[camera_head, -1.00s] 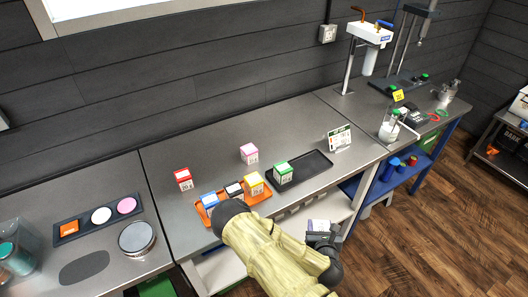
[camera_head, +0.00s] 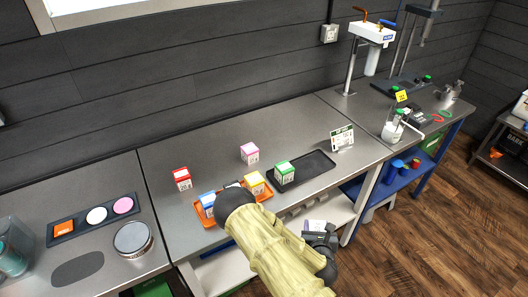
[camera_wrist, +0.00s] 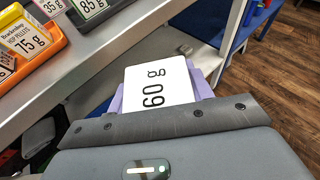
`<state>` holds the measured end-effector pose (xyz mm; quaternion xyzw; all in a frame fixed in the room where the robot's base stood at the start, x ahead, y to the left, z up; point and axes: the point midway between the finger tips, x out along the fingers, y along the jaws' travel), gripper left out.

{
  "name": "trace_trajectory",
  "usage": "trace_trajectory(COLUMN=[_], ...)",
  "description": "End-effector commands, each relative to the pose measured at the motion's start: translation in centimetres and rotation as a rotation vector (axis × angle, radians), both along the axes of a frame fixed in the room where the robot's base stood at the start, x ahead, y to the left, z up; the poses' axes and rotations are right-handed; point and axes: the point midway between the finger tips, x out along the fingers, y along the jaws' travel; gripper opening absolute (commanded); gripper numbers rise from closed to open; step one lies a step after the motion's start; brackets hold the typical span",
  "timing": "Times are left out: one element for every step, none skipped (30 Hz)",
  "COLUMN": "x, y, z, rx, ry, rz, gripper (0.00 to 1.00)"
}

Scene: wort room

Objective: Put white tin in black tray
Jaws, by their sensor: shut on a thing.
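My gripper (camera_head: 320,238) is low at the front of the middle bench, beside its edge. It is shut on a white-faced block marked "60 g" (camera_wrist: 158,88), with lavender showing at its sides in the wrist view. A black tray (camera_head: 318,163) lies on the middle bench with a green-topped box (camera_head: 284,172) at its left end; its right part is bare. Another black tray (camera_head: 80,229) on the left bench holds an orange piece (camera_head: 63,229), a white round tin (camera_head: 96,215) and a pink round one (camera_head: 123,205).
An orange tray (camera_head: 266,194) with blue (camera_head: 207,199) and yellow (camera_head: 254,182) boxes sits near the front edge, partly behind my arm. Red (camera_head: 181,178) and pink (camera_head: 249,153) boxes stand behind it. A small sign (camera_head: 342,138) stands right of the middle black tray.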

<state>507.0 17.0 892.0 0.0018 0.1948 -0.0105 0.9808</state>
Motion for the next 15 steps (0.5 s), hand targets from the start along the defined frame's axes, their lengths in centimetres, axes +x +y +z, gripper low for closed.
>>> trace_trajectory(x=[0.3,0.4,0.6,0.8,0.9,1.0,1.2,1.3,1.5,1.6,1.7,1.7,1.7,1.7,1.8], y=[0.3,0.5,0.8,1.0,1.1,1.4,1.5,1.7,1.9,2.1,2.3,2.2,2.2,2.3,2.3], z=[0.4,0.5,0.7,0.8,0.9,1.1,1.3,1.4,1.6,1.8,1.9,1.8,1.7,1.7,1.8], rx=[0.003,0.005,0.004,0.005,0.003,0.005,0.004,0.004,0.004,0.004,0.005,0.005,0.005,0.006,0.005], ry=[-0.003,-0.003,-0.004,-0.004,-0.003,-0.003,-0.003,-0.004,-0.003,-0.003,-0.003,0.001,0.003,0.004,0.006], rz=[-0.005,-0.006,-0.007,-0.009,-0.01,-0.012,-0.014,-0.014,-0.016,-0.016,-0.017,-0.022,-0.025,-0.026,-0.029], gripper=[0.25,0.25,0.25,0.25,0.25,0.25,0.25,0.25,0.25,0.25,0.25,0.25,0.25,0.25,0.25])
